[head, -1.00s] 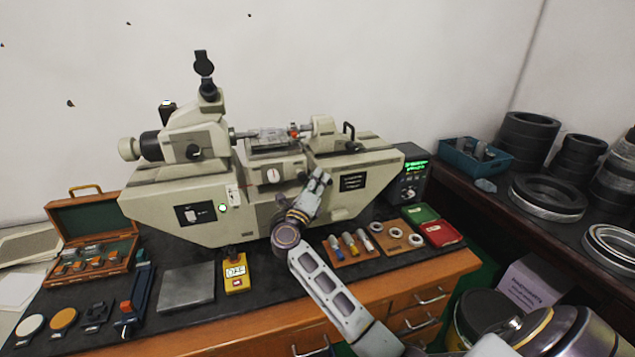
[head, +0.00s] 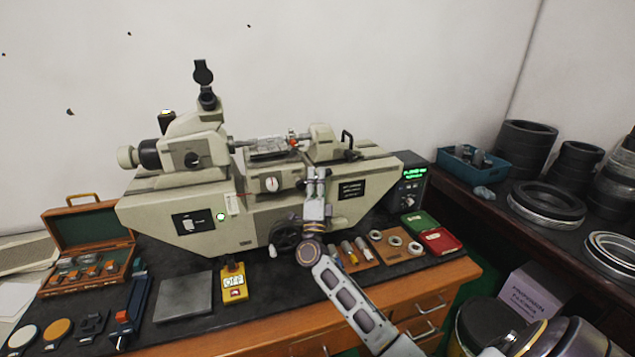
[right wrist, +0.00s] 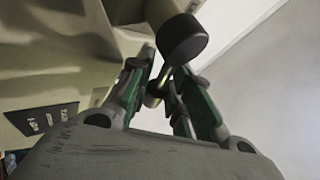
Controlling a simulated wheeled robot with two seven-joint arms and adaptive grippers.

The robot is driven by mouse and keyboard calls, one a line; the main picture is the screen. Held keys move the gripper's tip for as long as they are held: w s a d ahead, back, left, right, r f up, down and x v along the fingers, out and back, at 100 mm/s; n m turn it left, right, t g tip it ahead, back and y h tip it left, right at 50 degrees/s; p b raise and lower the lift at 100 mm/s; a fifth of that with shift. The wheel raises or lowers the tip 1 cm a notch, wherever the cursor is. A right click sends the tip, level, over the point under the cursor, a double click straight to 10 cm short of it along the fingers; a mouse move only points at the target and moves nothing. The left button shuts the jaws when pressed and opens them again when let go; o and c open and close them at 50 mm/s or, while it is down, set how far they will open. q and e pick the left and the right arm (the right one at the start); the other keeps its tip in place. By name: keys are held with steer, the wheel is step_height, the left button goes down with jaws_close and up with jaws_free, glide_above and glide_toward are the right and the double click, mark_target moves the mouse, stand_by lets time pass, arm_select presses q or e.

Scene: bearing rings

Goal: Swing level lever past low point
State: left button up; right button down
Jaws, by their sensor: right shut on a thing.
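The grey-beige measuring machine (head: 250,205) stands on the black-topped bench. My right gripper (head: 316,178) is at the machine's front, just right of the round white dial (head: 270,184). In the right wrist view its green-padded fingers (right wrist: 163,88) are shut on a thin, partly hidden part, which I take to be the lever. A dark round knob (right wrist: 183,38) is close beyond the fingertips. The gripper hides the lever in the head view, so its angle cannot be told. My left gripper is out of view.
A black handwheel (head: 285,236) is left of my right wrist. A yellow meter (head: 233,284), a grey plate (head: 183,297) and a wooden case (head: 92,245) lie to the left. Rings (head: 396,240) and red and green trays (head: 440,241) lie to the right.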

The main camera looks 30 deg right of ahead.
steer(key=shift+a+r+n+t+y, duration=0.15)
steer(key=shift+n+t+y, duration=0.3)
steer(key=shift+n, duration=0.35)
steer(key=c, duration=1.6)
jaws_free()
steer(key=shift+o, duration=0.2)
steer(key=v, duration=1.2)
